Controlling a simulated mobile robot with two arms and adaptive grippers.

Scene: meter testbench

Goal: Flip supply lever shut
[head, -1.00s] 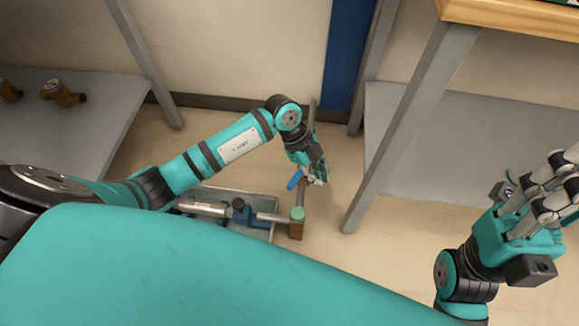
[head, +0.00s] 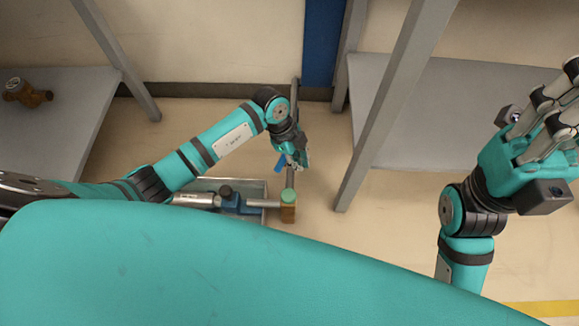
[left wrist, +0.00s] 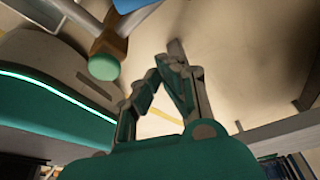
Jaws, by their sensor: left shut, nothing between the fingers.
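The blue supply lever (head: 280,163) sits on a pipe at the floor, just left of my left gripper in the head view. Below it is a brass fitting (head: 288,213) with a green cap (head: 288,195). My left gripper (head: 300,163) is shut and empty, close beside the lever; I cannot tell whether they touch. In the left wrist view, the shut fingers (left wrist: 172,62) are right of the brass fitting (left wrist: 108,45). A blue part shows at the top edge (left wrist: 130,4), probably the lever. My right gripper (head: 560,110) is open and empty, far to the right.
A grey tray (head: 255,186) with a metal pipe and a blue clamp (head: 232,201) lies left of the fitting. Grey shelves stand at left (head: 60,115) and right (head: 440,110). A shelf post (head: 372,130) is close to the right of my left gripper.

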